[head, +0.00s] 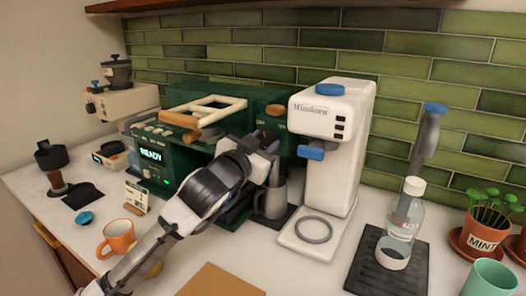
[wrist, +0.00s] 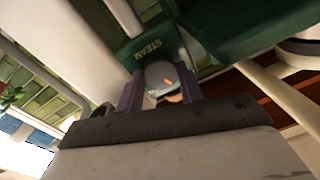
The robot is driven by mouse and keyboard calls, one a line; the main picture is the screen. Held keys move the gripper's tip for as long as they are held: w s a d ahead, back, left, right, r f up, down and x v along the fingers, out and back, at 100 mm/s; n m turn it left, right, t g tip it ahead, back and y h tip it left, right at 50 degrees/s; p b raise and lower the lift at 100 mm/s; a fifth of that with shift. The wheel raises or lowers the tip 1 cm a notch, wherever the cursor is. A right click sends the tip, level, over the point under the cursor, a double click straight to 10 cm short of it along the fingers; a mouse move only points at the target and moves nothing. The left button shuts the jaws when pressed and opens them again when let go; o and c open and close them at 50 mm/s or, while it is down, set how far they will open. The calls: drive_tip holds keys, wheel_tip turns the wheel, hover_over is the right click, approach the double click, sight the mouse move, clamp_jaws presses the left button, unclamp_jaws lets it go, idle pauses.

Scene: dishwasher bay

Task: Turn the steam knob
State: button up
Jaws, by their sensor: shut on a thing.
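A dark green espresso machine (head: 180,160) with a lit READY display stands against the tiled wall. The knob shows a small orange mark. The STEAM label (wrist: 147,49) is on the green panel just beyond it. In the head view my gripper and arm hide the knob.
A metal pitcher (head: 272,200) stands just below my gripper. An orange mug (head: 119,239) stands at the front left, beside my arm. A bottle (head: 405,215) stands on a black tray (head: 375,275) at the right.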

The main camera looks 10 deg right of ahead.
drive_tip(key=m+b, duration=0.1)
drive_tip(key=m, duration=0.2)
drive_tip(key=m+b, duration=0.2)
drive_tip(key=m, duration=0.1)
drive_tip(key=shift+f+m, duration=0.2)
drive_tip(key=shift+m, duration=0.2)
drive_tip(key=m+b, duration=0.2)
drive_tip(key=m, duration=0.4)
drive_tip(key=shift+w+r+m+h, duration=0.1)
drive_tip(key=shift+r+m+h, duration=0.05)
drive_tip(key=shift+m+h, duration=0.2)
drive_tip(key=o, duration=1)
drive_tip(key=shift+a, duration=0.1)
drive_tip(key=r+b+v, duration=0.1)
drive_tip(key=b+v, duration=0.2)
drive_tip(key=v, duration=1)
drive_tip(key=shift+s+a+f, duration=0.25)
drive_tip(key=shift+a+f, duration=0.15)
